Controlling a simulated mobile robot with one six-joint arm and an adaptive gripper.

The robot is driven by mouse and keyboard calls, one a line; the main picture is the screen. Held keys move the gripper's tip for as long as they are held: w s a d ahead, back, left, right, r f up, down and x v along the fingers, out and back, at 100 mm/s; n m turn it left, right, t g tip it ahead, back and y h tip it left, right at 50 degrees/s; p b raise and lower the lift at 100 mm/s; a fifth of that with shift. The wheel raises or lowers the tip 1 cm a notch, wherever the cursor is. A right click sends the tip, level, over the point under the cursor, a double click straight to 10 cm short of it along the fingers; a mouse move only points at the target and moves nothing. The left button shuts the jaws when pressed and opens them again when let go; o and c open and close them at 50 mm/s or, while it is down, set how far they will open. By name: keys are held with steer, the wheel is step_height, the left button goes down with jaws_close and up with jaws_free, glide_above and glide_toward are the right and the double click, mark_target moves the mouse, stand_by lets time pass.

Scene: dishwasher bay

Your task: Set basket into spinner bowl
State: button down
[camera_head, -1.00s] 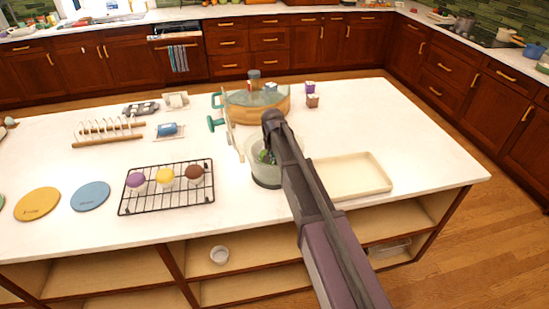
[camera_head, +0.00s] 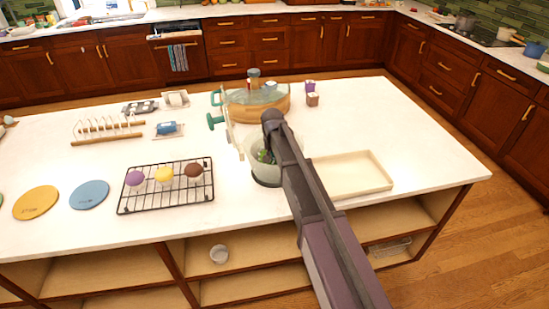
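A pale, translucent round vessel (camera_head: 254,160) with something green inside is near the middle of the island, partly behind my arm. A dark round patch (camera_head: 266,181) shows at its lower front. The vessel looks like the basket and spinner bowl together, but I cannot tell their walls apart or how deep one sits in the other. My arm reaches in from the lower right, and its dark end is over the vessel. My gripper's fingers are hidden behind the arm, so their opening and any grip do not show.
A cream tray (camera_head: 372,184) lies close right of the vessel. A black wire rack (camera_head: 141,207) with three coloured domed items is to the left. A large clear-walled round container (camera_head: 240,101) and a green-handled upright piece (camera_head: 216,121) stand behind. Small boxes (camera_head: 312,99) are behind right.

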steer(key=shift+f, duration=0.25)
steer(key=shift+c, duration=1.8)
jaws_free()
steer(key=o, duration=0.4)
steer(key=shift+c, duration=0.2)
steer(key=shift+r, duration=0.2)
steer(key=shift+r+p, duration=2.8)
steer(key=shift+r, duration=0.1)
